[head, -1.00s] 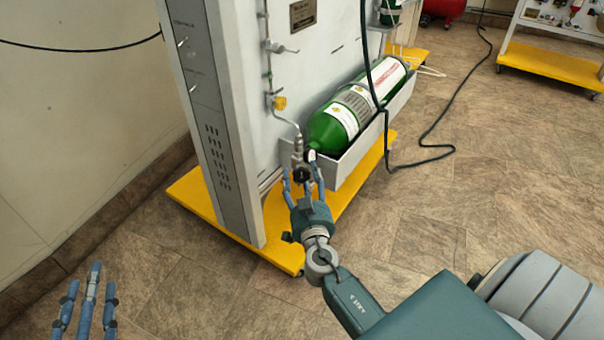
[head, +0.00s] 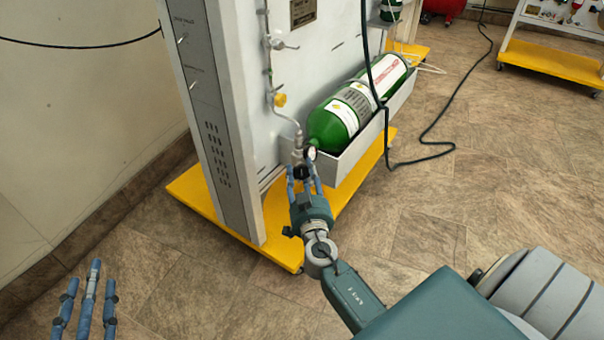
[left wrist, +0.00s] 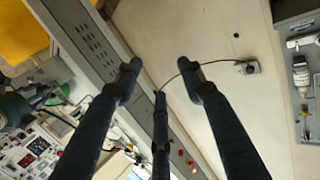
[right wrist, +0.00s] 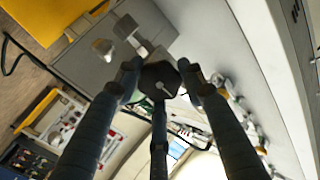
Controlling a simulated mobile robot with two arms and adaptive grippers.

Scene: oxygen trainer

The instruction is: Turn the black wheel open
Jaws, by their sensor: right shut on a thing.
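The black wheel (right wrist: 160,80) sits between the three fingertips of my right gripper (right wrist: 160,84) in the right wrist view, and the fingers are shut on it. In the head view my right gripper (head: 304,182) is at the valve (head: 298,156) by the neck of the green cylinder (head: 335,122), and its fingers mostly hide the wheel. A small round gauge (head: 311,152) shows beside the valve. My left gripper (head: 88,300) is at the lower left of the head view, fingers spread and empty. Its open fingers also show in the left wrist view (left wrist: 160,85).
The cylinder lies in a grey tray (head: 355,150) on the trainer panel (head: 325,62), above a yellow base (head: 285,250). A dark hose (head: 440,120) hangs down and runs over the floor.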

